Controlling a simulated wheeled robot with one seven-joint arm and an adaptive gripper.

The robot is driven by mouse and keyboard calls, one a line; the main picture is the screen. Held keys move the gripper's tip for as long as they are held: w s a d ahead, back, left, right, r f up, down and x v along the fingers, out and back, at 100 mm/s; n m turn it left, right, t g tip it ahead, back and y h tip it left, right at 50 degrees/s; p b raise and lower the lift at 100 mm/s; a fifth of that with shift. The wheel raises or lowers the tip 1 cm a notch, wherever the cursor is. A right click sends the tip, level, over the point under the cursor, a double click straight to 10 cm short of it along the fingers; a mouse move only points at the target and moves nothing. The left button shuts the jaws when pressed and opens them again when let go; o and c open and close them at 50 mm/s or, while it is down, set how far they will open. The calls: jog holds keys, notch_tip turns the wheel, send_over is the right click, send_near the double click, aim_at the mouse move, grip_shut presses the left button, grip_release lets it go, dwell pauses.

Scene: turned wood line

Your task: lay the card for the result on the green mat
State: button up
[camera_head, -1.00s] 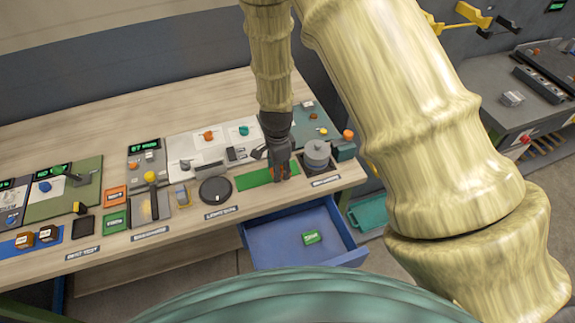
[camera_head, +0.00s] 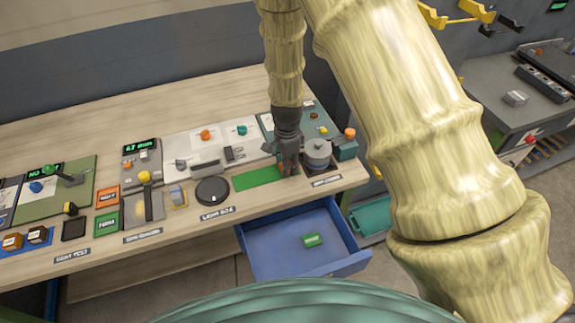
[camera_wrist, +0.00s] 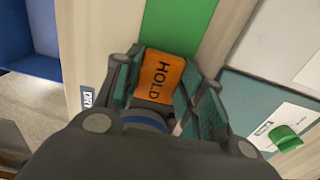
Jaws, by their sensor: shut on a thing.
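My gripper (camera_head: 288,172) points down at the right end of the green mat (camera_head: 252,179) on the wooden bench. In the wrist view my gripper (camera_wrist: 158,90) is shut on an orange card (camera_wrist: 160,77) marked HOLD. The card lies between the two fingers, at the end of the green mat (camera_wrist: 181,25). Whether it touches the mat or bench I cannot tell. In the head view the fingers hide the card. An orange card (camera_head: 107,196) and a green card (camera_head: 106,222) lie farther left on the bench.
A blue drawer (camera_head: 262,262) stands open below the bench front, with a green block or card (camera_head: 312,240) in it. A grey round weight (camera_head: 317,150) stands just right of my gripper. A black dial (camera_head: 212,191) is left of the mat.

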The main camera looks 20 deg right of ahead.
jog(key=o, duration=0.8)
jog(key=shift+r+b, duration=1.95)
jog(key=shift+r, duration=4.15)
